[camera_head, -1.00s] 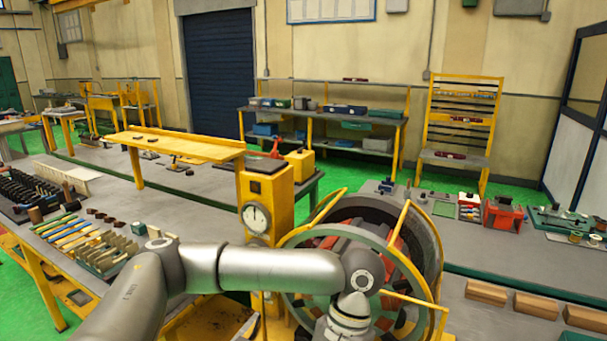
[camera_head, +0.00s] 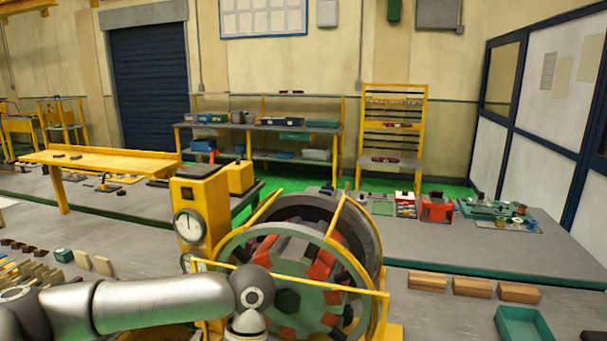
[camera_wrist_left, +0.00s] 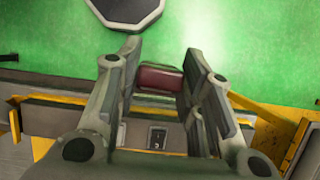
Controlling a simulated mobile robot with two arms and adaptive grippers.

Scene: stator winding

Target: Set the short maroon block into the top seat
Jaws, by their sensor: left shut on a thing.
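The short maroon block (camera_wrist_left: 158,79) is between the fingers of my left gripper (camera_wrist_left: 165,75) in the left wrist view. The gripper is shut on it, and the fingers hide its ends. In the head view my left arm comes in from the left, and its wrist is in front of the lower left of the stator (camera_head: 228,245). The gripper itself is below that picture's edge. The stator is a large round frame with red blocks around its inside. I cannot clearly make out its top seat. My right gripper is in neither view.
A yellow post with a dial gauge (camera_head: 188,225) stands left of the stator. A yellow bar (camera_head: 320,282) crosses its front. Brown blocks (camera_head: 471,287) and a green tray (camera_head: 523,326) are on the right bench. In the wrist view, green floor lies beyond a grey beam (camera_wrist_left: 65,110).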

